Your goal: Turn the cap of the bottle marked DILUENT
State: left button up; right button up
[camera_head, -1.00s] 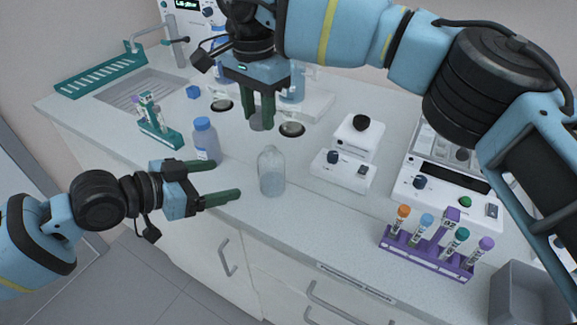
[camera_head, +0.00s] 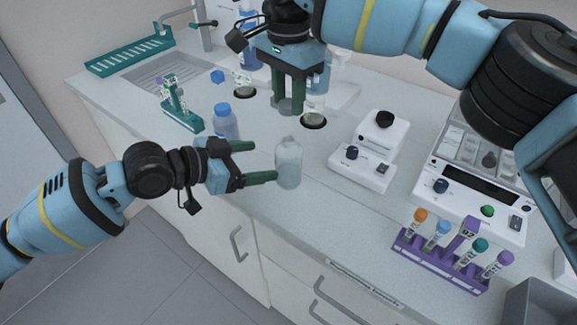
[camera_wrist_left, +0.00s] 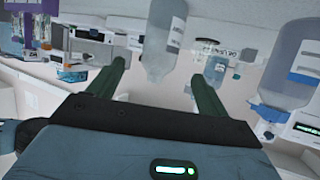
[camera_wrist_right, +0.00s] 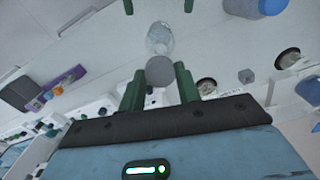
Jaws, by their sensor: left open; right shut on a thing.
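A clear, uncapped bottle (camera_head: 288,165) stands upright near the counter's front edge; it also shows in the left wrist view (camera_wrist_left: 160,45). My left gripper (camera_head: 263,161) is open, its fingertips just short of this bottle and pointing at it. My right gripper (camera_head: 288,108) points down behind the bottle, shut on a grey cap (camera_wrist_right: 160,71), held apart from the bottle. In the left wrist view, a farther bottle (camera_wrist_left: 216,70) bears lettering that looks like DILUENT, but it is small and blurred.
A blue-capped bottle (camera_head: 225,122) stands left of the clear bottle, close to my left gripper. White devices (camera_head: 365,165) and a purple tube rack (camera_head: 440,265) stand to the right. A teal rack (camera_head: 183,116) is at the left.

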aim_at(288, 157)
pick_arm(q)
jog(key=x, duration=0.9)
jog(key=c, duration=1.5)
pick_arm(e)
jog(key=shift+f, duration=2.5)
